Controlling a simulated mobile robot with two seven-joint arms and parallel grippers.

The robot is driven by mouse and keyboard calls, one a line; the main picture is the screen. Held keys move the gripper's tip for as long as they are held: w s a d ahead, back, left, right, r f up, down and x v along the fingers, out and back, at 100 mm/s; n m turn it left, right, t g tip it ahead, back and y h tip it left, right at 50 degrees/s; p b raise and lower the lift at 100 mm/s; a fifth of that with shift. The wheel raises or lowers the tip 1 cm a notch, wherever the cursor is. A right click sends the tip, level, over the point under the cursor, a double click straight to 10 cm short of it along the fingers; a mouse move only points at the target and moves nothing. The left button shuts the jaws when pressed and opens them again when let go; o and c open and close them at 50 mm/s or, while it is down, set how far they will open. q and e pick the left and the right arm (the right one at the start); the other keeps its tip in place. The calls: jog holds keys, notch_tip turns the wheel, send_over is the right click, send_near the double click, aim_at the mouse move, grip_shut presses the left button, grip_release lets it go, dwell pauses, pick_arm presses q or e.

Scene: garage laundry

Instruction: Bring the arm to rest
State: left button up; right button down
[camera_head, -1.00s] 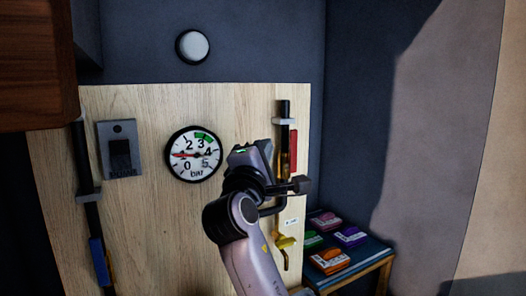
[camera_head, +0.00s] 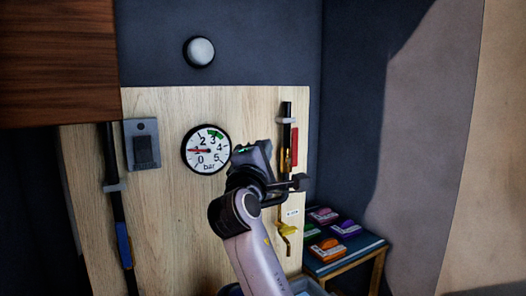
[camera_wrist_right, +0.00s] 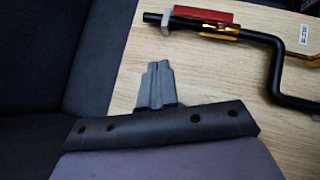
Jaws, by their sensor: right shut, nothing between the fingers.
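My right arm reaches up from the bottom of the head view, in front of the wooden board (camera_head: 165,215). My right gripper (camera_head: 262,148) is at its upper end, near the black pipe on the board's right side. In the right wrist view the gripper's fingers (camera_wrist_right: 158,82) are together with nothing between them, and they show against the wood. The gripper looks apart from the pipe in that view. My left gripper does not show.
The board carries a pressure gauge (camera_head: 206,150), a grey switch box (camera_head: 142,145), a left pipe with a blue part (camera_head: 124,244), and a right black pipe (camera_head: 286,109) with a red handle (camera_head: 295,147) and yellow valve (camera_head: 288,229). Several coloured packs lie on a small table (camera_head: 350,262). A wooden cabinet (camera_head: 55,62) hangs upper left.

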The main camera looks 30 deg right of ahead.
jog(key=shift+s+a, duration=0.15)
jog(key=shift+f, duration=0.1)
jog(key=s+a+f+m+g+y, duration=0.15)
jog(key=s+f+y, duration=0.3)
jog(key=f, duration=1.05)
jog(key=s+f+m+g+y, duration=0.3)
jog(key=s+f+y, duration=0.15)
jog(key=f, duration=1.15)
jog(key=s+a+f+m+g+y, duration=0.35)
jog(key=s+f, duration=0.25)
jog(key=s, duration=0.6)
jog(key=s+a+f+m+g+y, duration=0.2)
jog(key=s+a+f+g, duration=0.15)
jog(key=s+f, duration=0.6)
jog(key=w+a+f+t+y, duration=0.2)
jog(key=w+a+f+t, duration=0.1)
jog(key=f+t, duration=0.3)
jog(key=shift+a+f+t, duration=0.35)
jog(key=shift+a+t, duration=0.05)
jog(key=shift+t, duration=0.15)
